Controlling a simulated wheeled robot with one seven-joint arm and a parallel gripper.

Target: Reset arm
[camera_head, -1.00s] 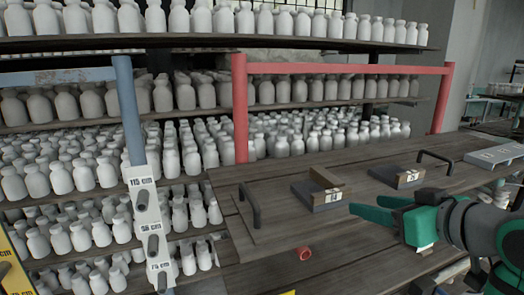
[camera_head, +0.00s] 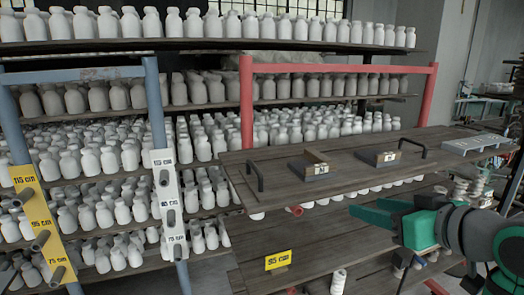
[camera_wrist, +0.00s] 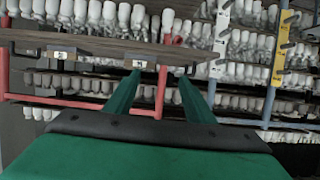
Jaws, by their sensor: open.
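My gripper (camera_head: 368,214) is green and sits at the right in the head view, in front of the wooden workbench. It points left and its jaws hold nothing. In the wrist view my gripper (camera_wrist: 158,78) shows two green fingers spread apart, with only air between them. The wrist picture is upside down, with the bench board along its top. No object touches the fingers.
The wooden board (camera_head: 350,172) carries two small labelled blocks (camera_head: 309,171) (camera_head: 377,158), black handles and a grey tray (camera_head: 475,144). A yellow 95 cm sign (camera_head: 278,260) is on the lower board. Shelves of white bottles (camera_head: 200,28) fill the back. Blue and red posts (camera_head: 246,105) stand in front.

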